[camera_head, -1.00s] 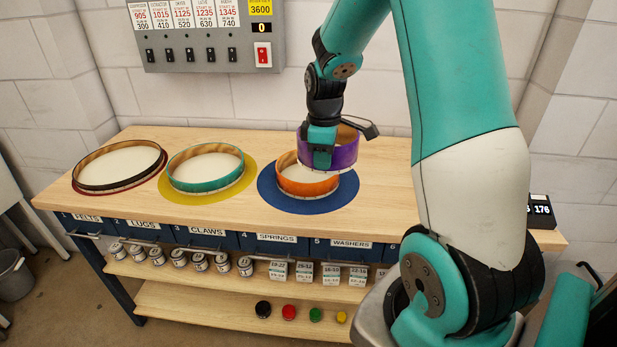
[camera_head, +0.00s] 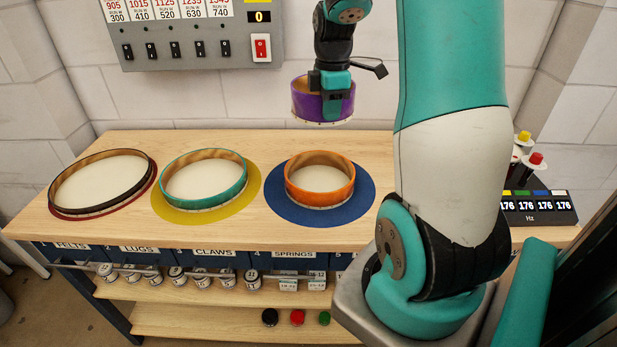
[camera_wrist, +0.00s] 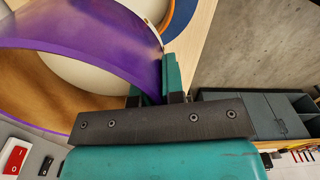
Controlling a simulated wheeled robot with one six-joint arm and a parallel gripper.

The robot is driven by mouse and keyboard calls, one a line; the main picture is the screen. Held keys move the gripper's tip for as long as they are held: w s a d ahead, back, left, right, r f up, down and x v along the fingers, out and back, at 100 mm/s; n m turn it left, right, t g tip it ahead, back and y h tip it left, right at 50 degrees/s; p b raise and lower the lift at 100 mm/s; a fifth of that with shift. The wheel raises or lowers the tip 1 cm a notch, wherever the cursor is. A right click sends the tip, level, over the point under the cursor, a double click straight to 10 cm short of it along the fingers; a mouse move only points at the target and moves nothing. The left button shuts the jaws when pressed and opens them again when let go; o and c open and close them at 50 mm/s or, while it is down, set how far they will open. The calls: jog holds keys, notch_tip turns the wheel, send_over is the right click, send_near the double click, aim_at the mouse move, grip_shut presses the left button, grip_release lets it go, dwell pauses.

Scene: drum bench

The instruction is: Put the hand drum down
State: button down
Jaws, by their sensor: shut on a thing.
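My gripper (camera_head: 334,103) is shut on the rim of a purple hand drum (camera_head: 305,99) and holds it in the air, above and behind the orange drum. In the wrist view the purple drum's wall (camera_wrist: 75,35) fills the upper left, and the fingers pinch its edge. An orange drum (camera_head: 318,185) sits on a blue round mat (camera_head: 363,190). A teal drum (camera_head: 205,192) sits on a yellow mat (camera_head: 160,208). A large black-rimmed drum (camera_head: 102,180) sits on a red mat (camera_head: 75,216).
The wooden bench top (camera_head: 255,147) is bare along its back. A grey switch panel (camera_head: 190,45) hangs on the wall behind. A display reading 176 (camera_head: 540,207) stands at the bench's right end, near red and yellow knobs. My arm hides part of the bench's right side.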

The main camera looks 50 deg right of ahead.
notch_tip(320, 180, down, 19)
jog(key=p, duration=0.2)
jog(key=shift+w+f+p, duration=0.1)
jog(key=shift+p, duration=0.25)
jog(key=shift+f, duration=0.3)
jog(key=shift+f+b, duration=0.45)
jog(key=shift+f, duration=0.1)
jog(key=shift+f, duration=0.1)
